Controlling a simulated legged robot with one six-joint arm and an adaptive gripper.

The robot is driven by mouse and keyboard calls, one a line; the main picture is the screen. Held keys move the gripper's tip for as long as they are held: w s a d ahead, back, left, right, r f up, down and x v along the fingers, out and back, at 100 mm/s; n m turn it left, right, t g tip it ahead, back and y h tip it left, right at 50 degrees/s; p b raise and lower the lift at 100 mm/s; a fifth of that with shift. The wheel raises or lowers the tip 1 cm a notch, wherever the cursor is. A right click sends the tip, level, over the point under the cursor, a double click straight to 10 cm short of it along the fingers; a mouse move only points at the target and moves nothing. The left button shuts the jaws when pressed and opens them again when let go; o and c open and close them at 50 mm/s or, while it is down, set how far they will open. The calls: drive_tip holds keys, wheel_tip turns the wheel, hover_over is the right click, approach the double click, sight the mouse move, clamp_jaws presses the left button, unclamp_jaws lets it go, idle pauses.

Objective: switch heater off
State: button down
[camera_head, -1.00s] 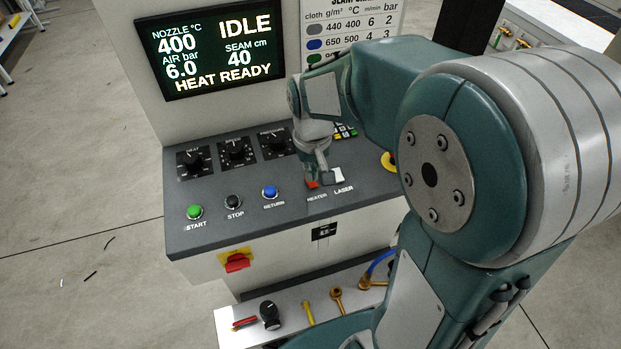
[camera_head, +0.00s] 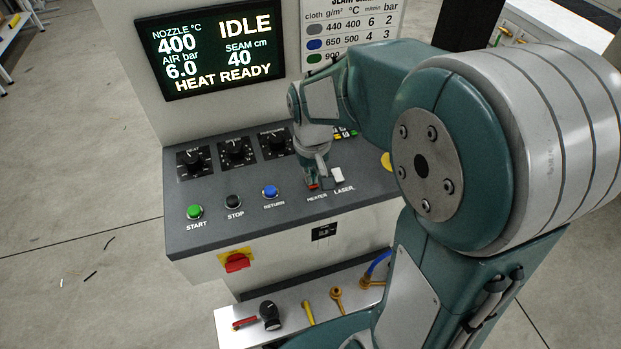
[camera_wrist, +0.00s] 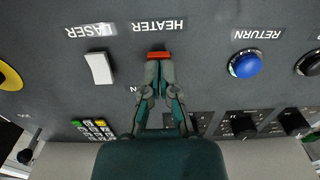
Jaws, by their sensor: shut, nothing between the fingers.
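The heater switch (camera_wrist: 159,54) is a small red rocker above the HEATER label; in the head view a sliver of it (camera_head: 313,187) shows below my fingertips. My gripper (camera_head: 315,183) is shut and empty, pointing down at the switch. In the wrist view its closed fingertips (camera_wrist: 159,66) lie right at the rocker's edge and cover part of it. I cannot tell whether they touch it. The display (camera_head: 213,45) reads IDLE, nozzle 400 and HEAT READY.
The white LASER rocker (camera_head: 338,174) is close on the right. The blue RETURN button (camera_head: 270,192), STOP button (camera_head: 233,201) and green START button (camera_head: 194,211) are to the left. Dials (camera_head: 236,151) stand behind. A yellow-ringed control (camera_wrist: 8,76) is beyond LASER.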

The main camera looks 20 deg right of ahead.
drive_tip(key=shift+f, duration=0.15)
drive_tip(key=shift+r, duration=3.5)
drive_tip(key=shift+s+r, duration=0.3)
drive_tip(key=s+r+t, duration=0.2)
drive_tip(key=s, duration=0.4)
drive_tip(key=s+r+t, duration=0.3)
drive_tip(key=s, duration=0.4)
drive_tip(key=shift+s+t, duration=0.3)
